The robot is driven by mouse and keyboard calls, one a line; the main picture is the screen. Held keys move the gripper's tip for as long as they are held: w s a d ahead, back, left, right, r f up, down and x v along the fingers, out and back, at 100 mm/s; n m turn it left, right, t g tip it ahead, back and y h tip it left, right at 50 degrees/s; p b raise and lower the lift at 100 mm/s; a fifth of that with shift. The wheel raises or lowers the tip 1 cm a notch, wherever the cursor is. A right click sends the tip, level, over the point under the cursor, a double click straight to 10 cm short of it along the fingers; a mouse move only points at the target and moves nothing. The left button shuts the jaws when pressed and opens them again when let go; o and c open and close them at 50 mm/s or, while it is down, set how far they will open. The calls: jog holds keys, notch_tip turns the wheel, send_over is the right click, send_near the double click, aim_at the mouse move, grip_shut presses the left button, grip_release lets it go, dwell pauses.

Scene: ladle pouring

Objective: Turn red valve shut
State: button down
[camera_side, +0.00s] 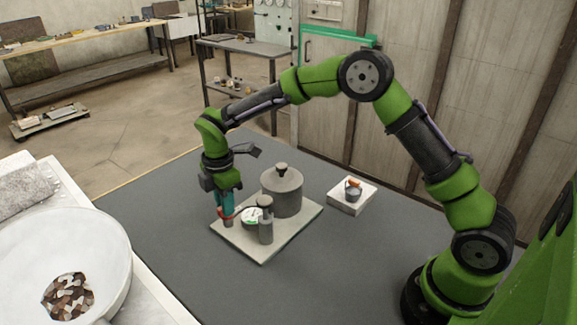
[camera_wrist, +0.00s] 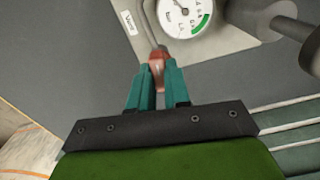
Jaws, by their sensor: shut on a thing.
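The red valve (camera_wrist: 157,58) shows between my fingers in the wrist view, at the end of a thin grey pipe. In the side view the red valve (camera_side: 226,219) is a small red shape at the left edge of a pale base plate (camera_side: 262,250). My gripper (camera_side: 227,215) points down there, and its teal fingers (camera_wrist: 155,75) are shut on the red valve. A round pressure gauge (camera_wrist: 184,14) with a white face and green arc sits beside the valve; it also shows in the side view (camera_side: 251,216). The fingers hide part of the valve.
A grey lidded pot (camera_side: 283,193) and a small grey cylinder (camera_side: 265,227) stand on the base plate. A white block (camera_side: 352,205) with a small grey and orange item is to the right. A large white bowl (camera_side: 105,255) is at the lower left. The dark tabletop (camera_side: 315,270) is clear in front.

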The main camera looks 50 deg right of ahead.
jog(key=m, duration=1.2)
jog(key=shift+m, duration=2.1)
jog(key=c, duration=1.1)
grip_release()
notch_tip(320, 180, up, 17)
jog(key=shift+w, duration=0.1)
